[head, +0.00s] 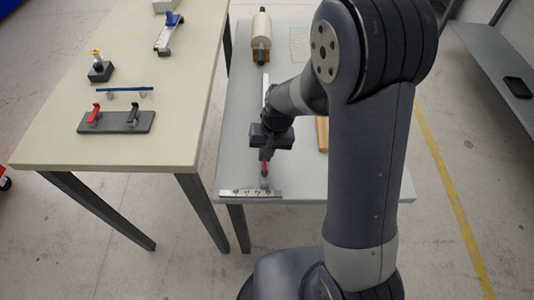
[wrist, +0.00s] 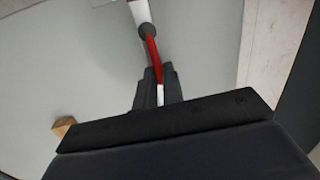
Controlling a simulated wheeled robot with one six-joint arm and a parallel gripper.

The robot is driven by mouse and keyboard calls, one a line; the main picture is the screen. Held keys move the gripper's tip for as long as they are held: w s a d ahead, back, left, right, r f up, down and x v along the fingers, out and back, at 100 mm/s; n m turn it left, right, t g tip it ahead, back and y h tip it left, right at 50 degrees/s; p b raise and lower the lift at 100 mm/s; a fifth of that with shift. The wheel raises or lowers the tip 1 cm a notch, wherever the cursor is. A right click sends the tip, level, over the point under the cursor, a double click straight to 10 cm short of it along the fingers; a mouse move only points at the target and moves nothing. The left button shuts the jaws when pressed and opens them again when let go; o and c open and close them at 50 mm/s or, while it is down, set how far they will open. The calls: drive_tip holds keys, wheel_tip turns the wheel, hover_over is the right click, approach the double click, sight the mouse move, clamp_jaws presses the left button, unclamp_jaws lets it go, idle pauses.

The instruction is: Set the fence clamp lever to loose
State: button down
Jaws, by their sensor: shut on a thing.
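The fence clamp lever (wrist: 152,50) is a thin red handle. In the wrist view it runs from a dark round pivot (wrist: 146,29) on a white bar down to between my fingertips. My gripper (wrist: 159,78) is shut on the lever's free end, with a small white piece showing between the fingers. In the head view the red lever (head: 264,168) shows just below my gripper (head: 265,157), near the front of the grey table. The fence (head: 250,193), a pale marked strip, lies at that table's front edge. My arm hides part of the area behind.
The grey table (head: 236,110) also holds a cream roller (head: 261,36) at the back and a wooden block (head: 322,134) beside my arm.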

idle(0.3)
drive_tip(key=c, duration=1.5)
unclamp_jaws()
drive_tip(key=shift+r, duration=0.1)
drive_tip(key=r, duration=0.3)
drive_tip(key=d+r, duration=0.1)
drive_tip(key=r, duration=0.3)
drive_tip(key=d+r, duration=0.1)
drive_tip(key=r, duration=0.2)
drive_tip(key=shift+r+p, duration=0.2)
drive_tip(key=shift+p, duration=0.2)
drive_tip(key=f, duration=0.3)
drive_tip(key=a+f, duration=0.1)
drive_tip(key=f, duration=0.3)
drive_tip(key=a+f, duration=0.1)
drive_tip(key=f, duration=0.2)
drive_tip(key=shift+f+b, duration=0.2)
drive_tip(key=shift+b, duration=0.2)
drive_tip(key=shift+f, duration=0.1)
